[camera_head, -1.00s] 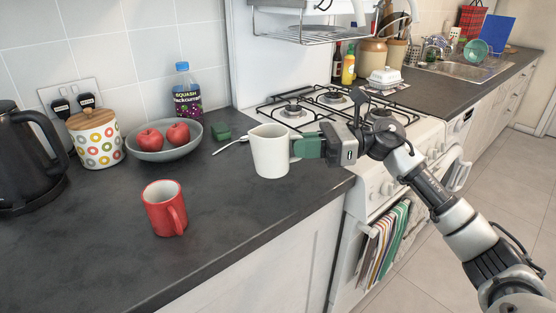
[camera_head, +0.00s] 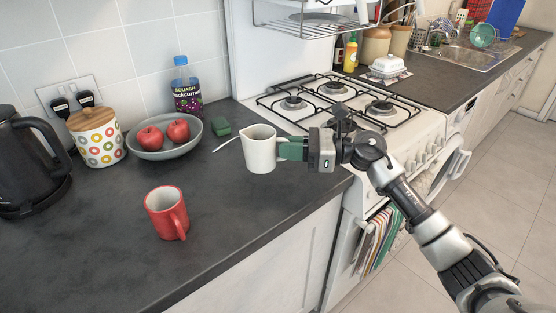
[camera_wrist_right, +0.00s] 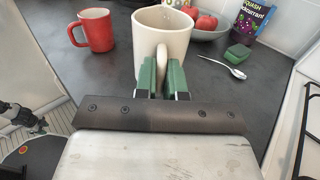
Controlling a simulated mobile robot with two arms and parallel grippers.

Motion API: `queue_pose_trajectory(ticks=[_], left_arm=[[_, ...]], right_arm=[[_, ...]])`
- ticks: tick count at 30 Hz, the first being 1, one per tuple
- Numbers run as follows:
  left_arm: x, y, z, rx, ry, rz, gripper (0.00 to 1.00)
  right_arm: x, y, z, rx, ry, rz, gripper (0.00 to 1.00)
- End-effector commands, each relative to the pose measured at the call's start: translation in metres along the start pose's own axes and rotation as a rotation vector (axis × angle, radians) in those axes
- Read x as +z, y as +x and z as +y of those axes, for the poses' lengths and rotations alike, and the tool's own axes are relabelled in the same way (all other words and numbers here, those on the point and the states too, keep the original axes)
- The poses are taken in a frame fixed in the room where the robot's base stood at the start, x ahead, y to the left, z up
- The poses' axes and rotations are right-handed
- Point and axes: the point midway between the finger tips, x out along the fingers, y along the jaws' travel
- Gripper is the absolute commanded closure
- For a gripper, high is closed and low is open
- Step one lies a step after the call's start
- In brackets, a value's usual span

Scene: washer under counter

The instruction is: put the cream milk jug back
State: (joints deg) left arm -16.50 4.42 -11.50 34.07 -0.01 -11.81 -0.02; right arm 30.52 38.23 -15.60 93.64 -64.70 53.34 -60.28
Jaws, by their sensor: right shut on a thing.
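The cream milk jug (camera_head: 260,150) is upright at the right end of the dark counter, close to the cooker. I cannot tell whether its base touches the counter. My right gripper (camera_head: 291,149) is shut on its handle from the right. In the right wrist view, the green fingers (camera_wrist_right: 161,78) close on both sides of the handle of the jug (camera_wrist_right: 166,30). My left gripper is not in the head view.
A red mug (camera_head: 166,213) stands front left of the jug. A spoon (camera_head: 228,142), a green sponge (camera_head: 221,127), a bowl (camera_head: 165,144) of red apples and a squash bottle (camera_head: 187,90) are behind it. The gas hob (camera_head: 340,105) is at the right.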

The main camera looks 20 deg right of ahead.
Motion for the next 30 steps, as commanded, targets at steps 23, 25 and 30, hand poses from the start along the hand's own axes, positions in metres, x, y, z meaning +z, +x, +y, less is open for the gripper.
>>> queue_pose_trajectory(ticks=[23, 25, 30], left_arm=[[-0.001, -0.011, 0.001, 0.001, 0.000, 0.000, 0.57], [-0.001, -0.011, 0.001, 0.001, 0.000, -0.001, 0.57], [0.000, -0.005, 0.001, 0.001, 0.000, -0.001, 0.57]], right_arm=[[-0.055, 0.025, -0.011, 0.000, -0.002, -0.002, 1.00], [-0.055, 0.025, -0.011, 0.000, -0.002, -0.002, 1.00], [-0.059, 0.025, -0.011, 0.000, -0.002, -0.002, 1.00]])
